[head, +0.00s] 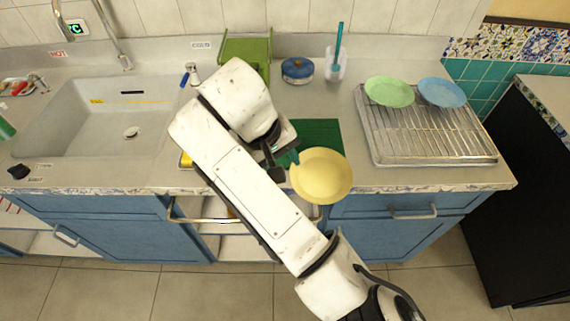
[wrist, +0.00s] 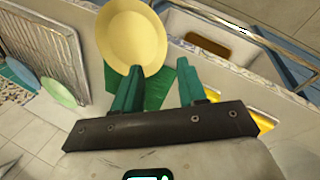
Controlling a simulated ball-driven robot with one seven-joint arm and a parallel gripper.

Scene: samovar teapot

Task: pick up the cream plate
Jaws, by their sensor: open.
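The cream plate (head: 321,175) is round and shows at the counter's front edge, over part of a dark green mat (head: 318,132). It also shows at the top of the wrist view (wrist: 132,38). I cannot tell how it rests or whether it overhangs the edge. My gripper (head: 288,159) is at the plate's left side in the head view, partly hidden by my arm. In the wrist view, my gripper's green fingers (wrist: 159,68) stand apart with green mat showing between them. The left finger's tip overlaps the plate's rim; I cannot tell if they touch.
A metal drying rack (head: 430,140) stands to the right, with a green plate (head: 389,91) and a blue plate (head: 441,92). A green rack (head: 245,50), a blue-lidded pot (head: 297,70) and a cup (head: 335,68) stand behind. The sink (head: 100,125) is left.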

